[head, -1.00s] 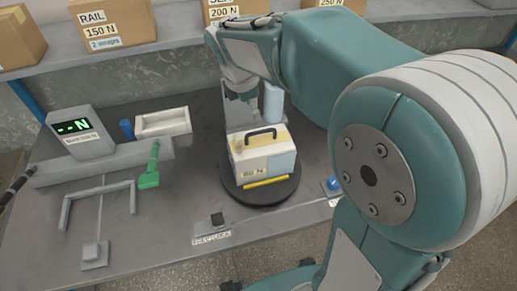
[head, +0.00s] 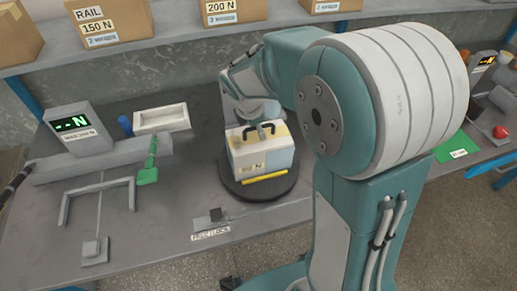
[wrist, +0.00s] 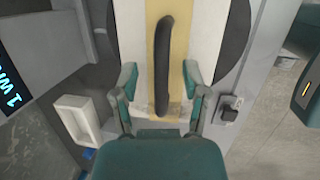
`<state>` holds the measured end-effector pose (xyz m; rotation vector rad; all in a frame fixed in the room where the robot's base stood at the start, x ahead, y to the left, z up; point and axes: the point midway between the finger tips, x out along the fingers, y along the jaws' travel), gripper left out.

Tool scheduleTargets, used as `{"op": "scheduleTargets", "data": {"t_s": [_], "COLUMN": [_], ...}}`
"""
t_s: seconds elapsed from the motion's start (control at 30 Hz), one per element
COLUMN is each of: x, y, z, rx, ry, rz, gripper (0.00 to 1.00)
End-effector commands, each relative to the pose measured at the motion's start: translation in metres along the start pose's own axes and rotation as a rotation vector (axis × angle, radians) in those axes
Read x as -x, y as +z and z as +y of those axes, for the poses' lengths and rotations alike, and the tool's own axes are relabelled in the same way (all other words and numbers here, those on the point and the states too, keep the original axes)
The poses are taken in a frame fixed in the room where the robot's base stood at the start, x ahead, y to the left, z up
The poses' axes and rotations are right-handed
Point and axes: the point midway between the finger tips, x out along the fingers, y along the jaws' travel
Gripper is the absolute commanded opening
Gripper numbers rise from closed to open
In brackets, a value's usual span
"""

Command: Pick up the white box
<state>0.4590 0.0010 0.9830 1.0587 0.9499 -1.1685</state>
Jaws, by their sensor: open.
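The white box (head: 272,160) stands upright on a round dark turntable (head: 228,187). It has a tan strip across its top, a pale blue side patch, a weight label and a black handle (head: 252,133). In the wrist view the box (wrist: 205,35) fills the upper middle, with the handle (wrist: 163,50) running lengthwise. My gripper (wrist: 160,80) is open above the box, one finger on each side of the handle and apart from it. In the head view my gripper (head: 254,118) is just over the box top and partly hides the handle.
A yellow bar (head: 264,176) lies at the box's front foot. To the left are a white tray (head: 161,118), a blue cylinder (head: 125,125), a green lever (head: 149,165) and a display unit (head: 75,128). Cardboard boxes (head: 112,22) line the shelf behind.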

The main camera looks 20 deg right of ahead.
Motion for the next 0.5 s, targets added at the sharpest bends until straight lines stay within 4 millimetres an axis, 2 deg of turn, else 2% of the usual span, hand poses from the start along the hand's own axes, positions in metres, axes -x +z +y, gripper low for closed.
{"op": "scheduleTargets", "data": {"t_s": [0.07, 0.1, 0.17, 0.2, 0.23, 0.5], "x": [0.0003, 0.0003, 0.0004, 0.0005, 0.0005, 0.0017], "y": [0.0001, 0.0001, 0.0001, 0.0001, 0.0001, 0.0005], "z": [0.0000, 0.0000, 0.0000, 0.0000, -0.0001, 0.0010], "rx": [0.000, 0.000, 0.000, 0.000, 0.000, 0.000], "ry": [0.000, 0.000, 0.000, 0.000, 0.000, 0.004], "rz": [0.000, 0.000, 0.000, 0.000, 0.000, -0.001], "gripper": [0.58, 0.54, 0.27, 0.09, 0.00, 0.00]}}
